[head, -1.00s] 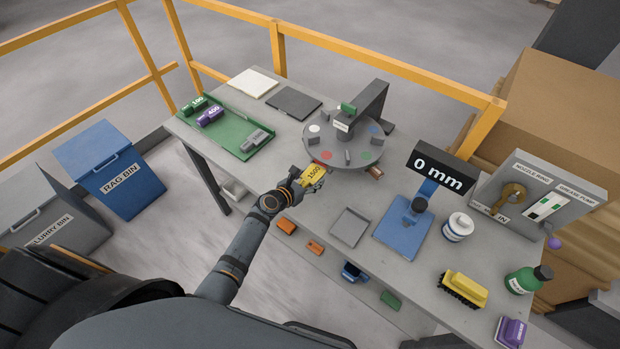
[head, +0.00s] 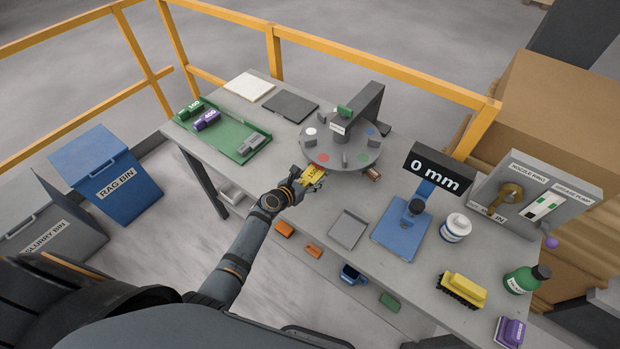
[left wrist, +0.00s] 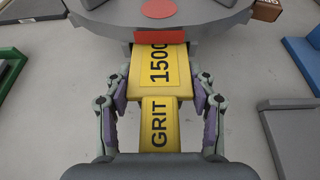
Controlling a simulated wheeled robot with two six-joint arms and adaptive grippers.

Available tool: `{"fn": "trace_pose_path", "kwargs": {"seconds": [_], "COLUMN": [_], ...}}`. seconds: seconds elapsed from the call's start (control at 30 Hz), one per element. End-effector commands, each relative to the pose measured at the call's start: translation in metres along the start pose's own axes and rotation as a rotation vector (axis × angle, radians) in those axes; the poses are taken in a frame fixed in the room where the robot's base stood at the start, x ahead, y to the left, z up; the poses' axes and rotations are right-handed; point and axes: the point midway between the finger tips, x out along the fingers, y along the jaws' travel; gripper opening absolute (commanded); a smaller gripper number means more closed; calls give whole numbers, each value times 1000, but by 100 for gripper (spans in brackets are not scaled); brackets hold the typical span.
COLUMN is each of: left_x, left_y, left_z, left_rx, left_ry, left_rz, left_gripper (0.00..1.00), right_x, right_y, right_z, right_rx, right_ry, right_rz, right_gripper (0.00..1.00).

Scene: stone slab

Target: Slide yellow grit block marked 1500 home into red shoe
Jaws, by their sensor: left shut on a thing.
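The yellow grit block marked 1500 (head: 313,174) is held in my left gripper (head: 305,183) at the near rim of the round grey turntable (head: 350,163). In the left wrist view, both fingers of the gripper (left wrist: 159,100) close on the sides of the block (left wrist: 160,77), its lettering facing up. The block's far end meets the turntable rim below a red plate (left wrist: 161,35), which I take as the red shoe. A red disc (left wrist: 158,9) lies on the turntable top behind it. How deep the block sits is hidden. My right gripper is not in view.
A grey arm (head: 365,105) stands over the turntable. A green tray (head: 225,130) with green and purple blocks lies left. A brown block (head: 374,174) sits at the rim's right. A grey tray (head: 348,230) and blue gauge stand (head: 400,228) are nearer right.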

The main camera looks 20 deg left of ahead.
Motion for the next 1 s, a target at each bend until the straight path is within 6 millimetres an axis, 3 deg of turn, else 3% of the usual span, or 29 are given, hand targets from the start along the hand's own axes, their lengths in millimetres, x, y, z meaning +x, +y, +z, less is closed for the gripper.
{"fn": "trace_pose_path", "kwargs": {"seconds": [1.0], "left_x": [17], "left_y": [0], "left_z": [10], "left_rx": [0], "left_ry": [-5], "left_rz": [1], "left_gripper": [12], "right_x": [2], "right_y": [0], "right_z": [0], "right_rx": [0], "right_ry": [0], "right_rz": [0], "right_gripper": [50]}}
